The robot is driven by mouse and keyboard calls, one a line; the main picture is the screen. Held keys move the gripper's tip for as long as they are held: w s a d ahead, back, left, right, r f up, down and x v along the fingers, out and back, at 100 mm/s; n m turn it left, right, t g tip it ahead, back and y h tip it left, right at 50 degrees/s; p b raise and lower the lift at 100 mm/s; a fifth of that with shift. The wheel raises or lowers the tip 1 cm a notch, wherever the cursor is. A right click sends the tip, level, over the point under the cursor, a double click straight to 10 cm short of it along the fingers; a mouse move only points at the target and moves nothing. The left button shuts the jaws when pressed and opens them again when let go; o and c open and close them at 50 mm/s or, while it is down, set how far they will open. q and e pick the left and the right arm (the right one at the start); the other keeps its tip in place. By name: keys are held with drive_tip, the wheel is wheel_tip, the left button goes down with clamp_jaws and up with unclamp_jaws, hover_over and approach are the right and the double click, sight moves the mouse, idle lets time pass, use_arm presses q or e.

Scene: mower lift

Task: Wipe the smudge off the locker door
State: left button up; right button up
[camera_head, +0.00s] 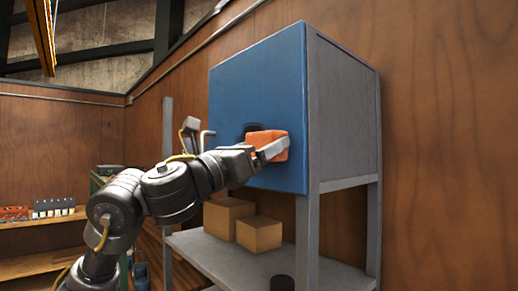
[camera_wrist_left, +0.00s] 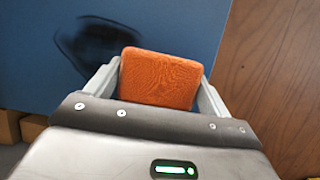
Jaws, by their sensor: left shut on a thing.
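The locker has a blue door (camera_head: 262,85) and grey sides. A dark smudge (camera_head: 252,129) is on the lower part of the door, partly covered in the head view. In the left wrist view the smudge (camera_wrist_left: 95,42) shows as a dark patch left of an orange sponge (camera_wrist_left: 160,78). My left gripper (camera_wrist_left: 160,85) is shut on the sponge, with a finger on each side. In the head view the sponge (camera_head: 262,137) is at the door, just right of the smudge. I cannot tell whether it touches the door. My right gripper is not in view.
A grey shelf (camera_head: 215,252) under the locker holds two cardboard boxes (camera_head: 259,233) and a dark round object (camera_head: 282,283). A wooden wall (camera_head: 445,150) is behind and right. Wooden shelves (camera_head: 40,262) stand far left.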

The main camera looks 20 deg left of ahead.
use_arm(q)
drive_tip(key=shift+w+a+f+b, duration=0.1)
drive_tip(key=shift+w+a+b, duration=0.1)
drive_tip(key=shift+w+a, duration=0.25)
drive_tip(key=shift+w+a+b, duration=0.2)
drive_tip(key=shift+a, duration=0.4)
drive_tip(key=shift+w+a, duration=0.25)
drive_tip(key=shift+a, duration=0.2)
drive_tip(key=shift+a, duration=0.1)
drive_tip(key=w+a, duration=0.2)
drive_tip(key=a, duration=0.1)
drive_tip(key=shift+b, duration=0.3)
drive_tip(key=w+a, duration=0.1)
drive_tip(key=a, duration=0.2)
drive_tip(key=shift+w, duration=0.35)
